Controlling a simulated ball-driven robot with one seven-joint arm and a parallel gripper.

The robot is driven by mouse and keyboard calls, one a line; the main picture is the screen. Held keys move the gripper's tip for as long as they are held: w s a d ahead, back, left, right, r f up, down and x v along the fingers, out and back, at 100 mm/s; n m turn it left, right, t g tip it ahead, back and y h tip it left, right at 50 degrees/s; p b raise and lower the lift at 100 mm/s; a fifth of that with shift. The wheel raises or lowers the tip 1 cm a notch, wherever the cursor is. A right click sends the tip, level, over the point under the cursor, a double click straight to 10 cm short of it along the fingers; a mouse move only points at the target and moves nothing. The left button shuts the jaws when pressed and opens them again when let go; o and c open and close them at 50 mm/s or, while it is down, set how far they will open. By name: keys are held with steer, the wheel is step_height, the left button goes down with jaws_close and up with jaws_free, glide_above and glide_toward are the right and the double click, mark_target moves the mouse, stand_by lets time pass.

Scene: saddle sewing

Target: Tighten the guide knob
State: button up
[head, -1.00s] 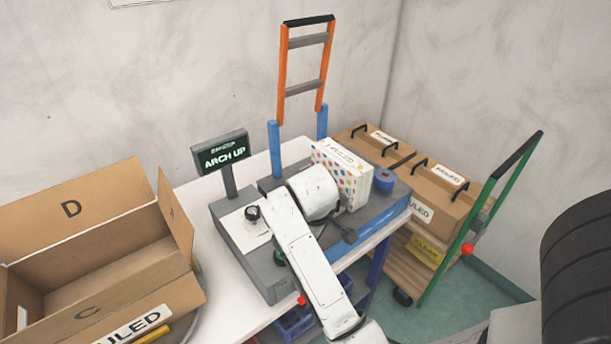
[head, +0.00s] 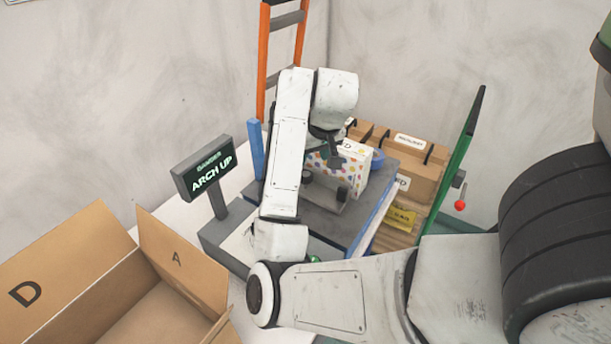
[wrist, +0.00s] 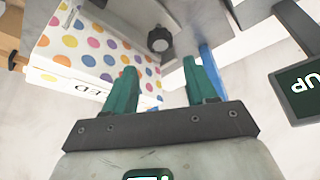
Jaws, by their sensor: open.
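A round black knob (wrist: 158,40) sits on a grey plate in the wrist view, beyond my fingertips and roughly in line with the gap between them. My gripper (wrist: 158,76) has two green fingers, spread apart with nothing between them, and they do not touch the knob. In the head view my gripper (head: 334,152) hangs over the grey machine (head: 225,240), in front of the dotted box. A small dark knob (head: 342,194) shows below it on a grey block; I cannot tell whether it is the same knob. My arm hides much of the machine.
A white box with coloured dots (head: 357,166) stands on the machine, close to the gripper. A display (head: 205,168) reads "ARCH UP". A blue post (head: 257,150) and orange frame (head: 262,75) rise behind. An open cardboard box (head: 180,255) is left; a loaded cart (head: 425,160) is right.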

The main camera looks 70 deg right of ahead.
steer(key=b+x, duration=0.7)
steer(key=x, duration=0.2)
steer(key=shift+b, duration=0.35)
steer(key=c, duration=0.8)
